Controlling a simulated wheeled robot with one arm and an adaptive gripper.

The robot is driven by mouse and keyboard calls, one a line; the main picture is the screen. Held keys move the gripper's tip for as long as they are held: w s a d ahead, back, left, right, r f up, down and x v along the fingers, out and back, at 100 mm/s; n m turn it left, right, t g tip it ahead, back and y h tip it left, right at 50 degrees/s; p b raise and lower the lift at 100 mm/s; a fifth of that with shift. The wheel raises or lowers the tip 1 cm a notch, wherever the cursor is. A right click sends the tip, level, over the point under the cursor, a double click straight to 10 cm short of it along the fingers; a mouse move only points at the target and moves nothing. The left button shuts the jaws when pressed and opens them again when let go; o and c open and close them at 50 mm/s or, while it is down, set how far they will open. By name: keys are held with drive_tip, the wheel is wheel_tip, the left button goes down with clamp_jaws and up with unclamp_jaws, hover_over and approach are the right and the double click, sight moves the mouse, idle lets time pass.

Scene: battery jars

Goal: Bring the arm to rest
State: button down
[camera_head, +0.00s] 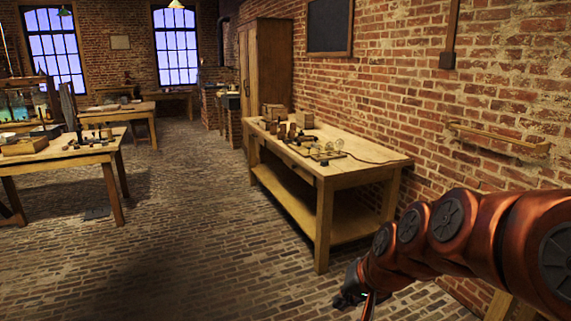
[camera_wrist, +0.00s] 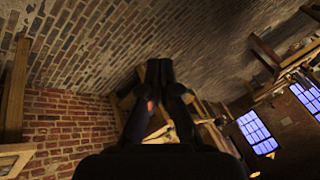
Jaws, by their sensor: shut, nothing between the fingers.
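My arm reaches in from the right edge of the head view, orange-red and bent downward. My gripper (camera_head: 348,288) is at its lower end, dark and small, low over the brick floor in front of the near end of the workbench. In the wrist view my gripper (camera_wrist: 159,72) shows two dark fingers side by side, shut with nothing seen between them. The wrist view is tilted, with the floor at the top and the brick wall at the lower left.
A wooden workbench (camera_head: 345,169) stands along the right brick wall, with jars and small parts on it. Another table (camera_head: 75,157) stands at the left. A tall cabinet (camera_head: 265,65) is behind the workbench. The brick floor (camera_head: 190,215) between the tables is clear.

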drive_tip(key=s+d+n+g+h+p, duration=0.1)
drive_tip(key=s+d+g+p, duration=0.1)
drive_tip(key=s, duration=1.1)
drive_tip(key=s+d+n+g+h+p, duration=0.2)
drive_tip(key=s+d+g+p, duration=0.1)
drive_tip(key=s, duration=1)
drive_tip(key=shift+s+d+r+g+h, duration=0.15)
drive_tip(key=shift+d+g+h, duration=0.15)
drive_tip(key=shift+d+g, duration=0.55)
drive_tip(key=shift+d, duration=0.15)
